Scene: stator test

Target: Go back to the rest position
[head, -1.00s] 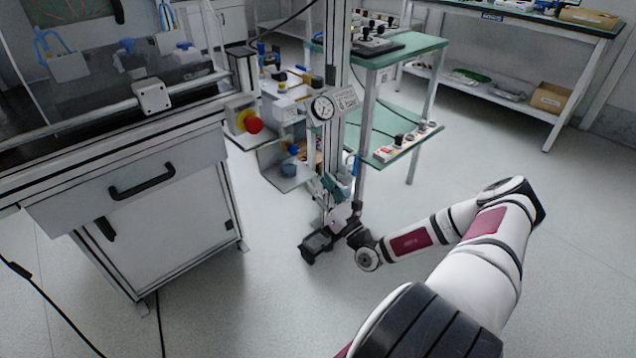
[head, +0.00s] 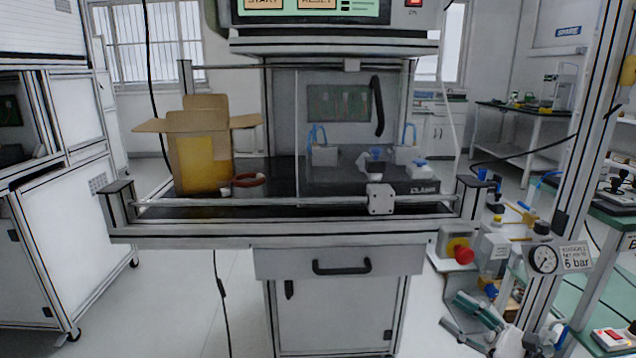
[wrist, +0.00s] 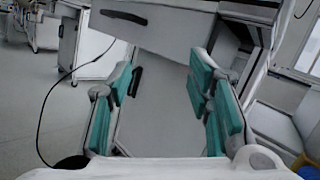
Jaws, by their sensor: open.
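My gripper (wrist: 163,95) shows in the wrist view with its teal finger pads wide apart and nothing between them. The grey cabinet with a drawer is seen behind the gap. In the head view my gripper (head: 474,318) is low at the right, beside the test station and partly hidden by the pole. The test station's cabinet (head: 335,310) has a black drawer handle (head: 342,267) and stands in the middle of the head view.
An open cardboard box (head: 203,165) and a brown ring (head: 249,181) sit on the station's dark top. A pole with a pressure gauge (head: 543,259) and a red stop button (head: 460,252) stand at the right. A white cabinet (head: 75,240) is at the left.

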